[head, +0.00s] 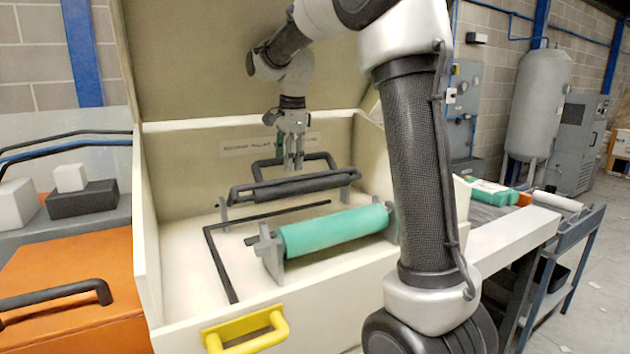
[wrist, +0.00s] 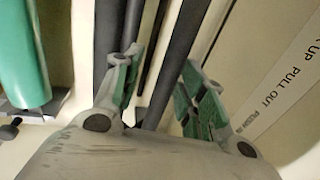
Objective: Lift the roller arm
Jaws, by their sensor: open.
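A dark roller arm (head: 312,185), apparently a tubular frame with a padded front bar and a thinner raised rear bar, lies across the inside of an open cream box. My gripper (head: 293,168) points down over it, open, with its fingertips at the rear bar. In the wrist view my gripper (wrist: 163,85) shows two parted fingers with green pads. A dark bar (wrist: 180,50) of the arm runs through the gap between them. Whether the pads touch it I cannot tell. The green roller (head: 333,230) sits on grey brackets in front of the arm and shows at the wrist view's left edge (wrist: 22,55).
The cream box (head: 147,235) has a raised lid and a yellow front handle (head: 245,332). A thin black angled rod (head: 220,265) lies on its floor. A label strip (wrist: 285,80) runs along the back wall. An orange case (head: 75,265) stands at left.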

